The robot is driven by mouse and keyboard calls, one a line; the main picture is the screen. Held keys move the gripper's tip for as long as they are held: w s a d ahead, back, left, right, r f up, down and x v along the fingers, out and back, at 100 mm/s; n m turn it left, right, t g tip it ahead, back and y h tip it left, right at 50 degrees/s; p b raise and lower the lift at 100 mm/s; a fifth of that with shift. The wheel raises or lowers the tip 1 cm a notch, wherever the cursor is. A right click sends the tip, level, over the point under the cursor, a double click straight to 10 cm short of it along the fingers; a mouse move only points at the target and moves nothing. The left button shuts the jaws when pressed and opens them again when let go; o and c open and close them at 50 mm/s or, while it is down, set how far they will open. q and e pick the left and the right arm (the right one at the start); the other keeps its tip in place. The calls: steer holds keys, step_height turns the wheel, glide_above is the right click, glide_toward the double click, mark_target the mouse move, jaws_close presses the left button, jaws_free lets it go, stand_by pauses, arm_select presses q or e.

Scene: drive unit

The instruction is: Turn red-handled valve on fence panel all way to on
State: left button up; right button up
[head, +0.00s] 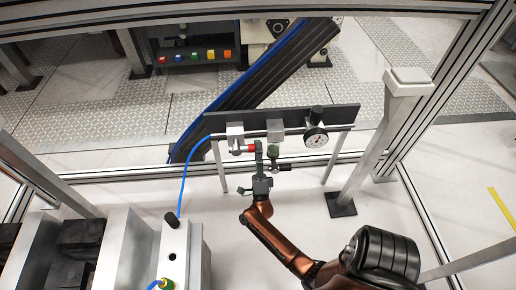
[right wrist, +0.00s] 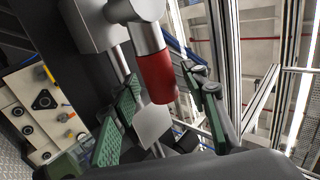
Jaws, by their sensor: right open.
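The red-handled valve's red grip (head: 247,148) shows in the head view below a grey block on the left part of the dark panel (head: 345,115). My right gripper (head: 266,149) is at the right end of this grip, with its two fingers apart. In the right wrist view the red grip (right wrist: 157,77) juts from a grey metal stem (right wrist: 145,38) and lies between the open green-padded fingers. I cannot tell whether either finger touches it. My left gripper is in no view.
A round gauge (head: 315,136) with a black knob is at the panel's right. A blue hose (head: 184,172) hangs from the panel's left end. A metal post (head: 373,150) stands to the right. Grey machine blocks (head: 125,245) stand at lower left.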

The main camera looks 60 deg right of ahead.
steer(key=v, duration=1.2)
stand_by(2.0)
